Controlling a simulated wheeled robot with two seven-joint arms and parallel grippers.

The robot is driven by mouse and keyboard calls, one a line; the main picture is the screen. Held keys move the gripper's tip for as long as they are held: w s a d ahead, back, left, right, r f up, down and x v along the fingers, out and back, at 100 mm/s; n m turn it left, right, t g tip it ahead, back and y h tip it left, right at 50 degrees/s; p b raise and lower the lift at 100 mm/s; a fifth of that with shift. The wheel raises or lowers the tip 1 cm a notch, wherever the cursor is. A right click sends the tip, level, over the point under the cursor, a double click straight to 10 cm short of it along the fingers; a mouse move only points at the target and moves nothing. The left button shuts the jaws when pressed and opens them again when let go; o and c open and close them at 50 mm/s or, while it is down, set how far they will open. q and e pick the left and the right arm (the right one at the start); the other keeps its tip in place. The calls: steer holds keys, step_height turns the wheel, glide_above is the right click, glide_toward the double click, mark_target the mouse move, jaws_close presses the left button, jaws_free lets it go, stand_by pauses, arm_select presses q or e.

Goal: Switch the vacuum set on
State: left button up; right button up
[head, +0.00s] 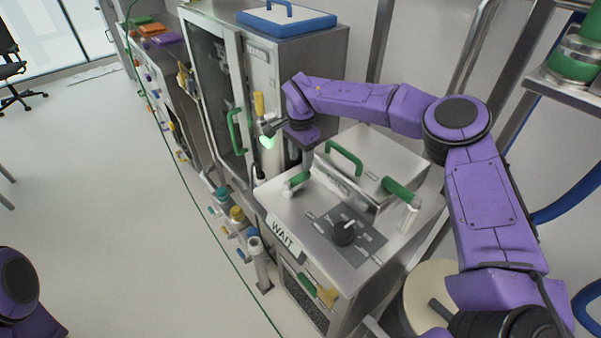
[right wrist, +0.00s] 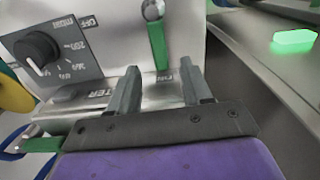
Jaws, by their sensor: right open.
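No readable label names the vacuum set in these views. A grey bench unit (head: 285,218) marked "WAIT" has a black dial (head: 343,232) on a dark panel. A short green lever (head: 298,180) with a grey round end sits near its back left corner. My right gripper (head: 307,160) hangs just above and beside this lever. In the right wrist view, my right gripper (right wrist: 158,88) has its two fingers apart, with nothing clearly held. The green lever (right wrist: 158,45) shows beyond the fingers; contact is unclear. The dial (right wrist: 36,49) is at the left. My left gripper is out of view.
A lidded metal box (head: 375,158) with green handles stands behind the dial. A tall cabinet (head: 215,80) with a glass door stands to the left; a green light (head: 267,142) glows near it. Pipes and coloured valves (head: 237,214) lie below. The floor (head: 130,230) at left is open.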

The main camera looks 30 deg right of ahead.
mark_target(300, 175)
step_height(300, 175, up, 4)
steer(key=shift+r, duration=0.1)
steer(key=shift+r, duration=0.1)
stand_by(0.3)
